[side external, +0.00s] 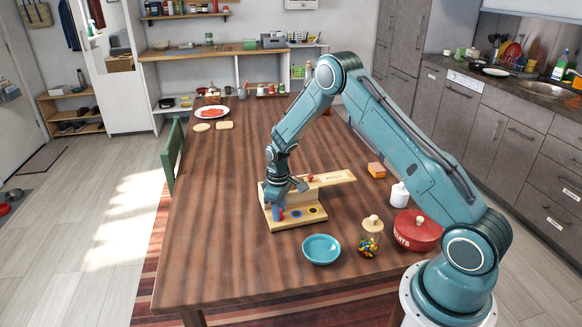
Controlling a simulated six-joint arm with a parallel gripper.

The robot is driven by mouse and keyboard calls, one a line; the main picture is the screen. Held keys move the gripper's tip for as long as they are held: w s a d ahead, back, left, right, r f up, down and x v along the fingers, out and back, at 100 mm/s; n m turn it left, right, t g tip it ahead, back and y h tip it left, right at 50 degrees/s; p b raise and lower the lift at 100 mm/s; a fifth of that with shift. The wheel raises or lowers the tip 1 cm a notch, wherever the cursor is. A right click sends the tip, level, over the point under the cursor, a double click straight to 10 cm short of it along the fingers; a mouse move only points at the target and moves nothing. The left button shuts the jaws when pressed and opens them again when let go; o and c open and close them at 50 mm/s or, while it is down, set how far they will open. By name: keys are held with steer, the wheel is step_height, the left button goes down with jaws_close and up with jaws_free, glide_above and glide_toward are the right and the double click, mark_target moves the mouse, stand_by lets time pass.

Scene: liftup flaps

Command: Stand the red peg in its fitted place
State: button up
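A light wooden box (290,220) sits on the table, with a low front ledge that carries a row of round places. A blue-ringed place (296,213) and a yellow-ringed place (313,211) show there. Left of them a small red patch (282,215) shows beside my gripper; I cannot tell whether it is the red peg or a red-ringed place. My gripper (279,208) points down at the left end of the ledge, close to the red patch. Its fingers are too small and overlapped to show whether they hold anything. A raised wooden flap (333,179) with lettering extends right, near a red knob (310,177).
A turquoise bowl (321,250), a candy jar (369,238), a red lidded pot (416,231) and a white bottle (399,194) stand right and in front of the box. An orange-topped block (376,170) lies behind.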

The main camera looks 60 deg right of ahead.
step_height(320, 180, up, 12)
steer(key=shift+a+r, duration=0.15)
steer(key=shift+a, duration=0.15)
steer(key=shift+s, duration=0.1)
stand_by(0.7)
steer(key=s+a+r+t, duration=0.1)
steer(key=s+a+r, duration=0.25)
steer(key=r, duration=0.25)
steer(key=s+a+r+m+t, duration=0.1)
steer(key=s+a+r, duration=0.1)
steer(key=s+r, duration=0.3)
steer(key=s+a+r, duration=0.3)
steer(key=r, duration=0.4)
steer(key=s+a+r+t, duration=0.1)
steer(key=s+a+r, duration=0.1)
steer(key=s, duration=0.7)
steer(key=s+a+r+m+t, duration=0.1)
steer(key=s+a+t, duration=0.1)
steer(key=s, duration=0.8)
steer(key=shift+s+a+r+m, duration=0.2)
steer(key=shift+a+r+m, duration=0.15)
steer(key=shift+a, duration=0.45)
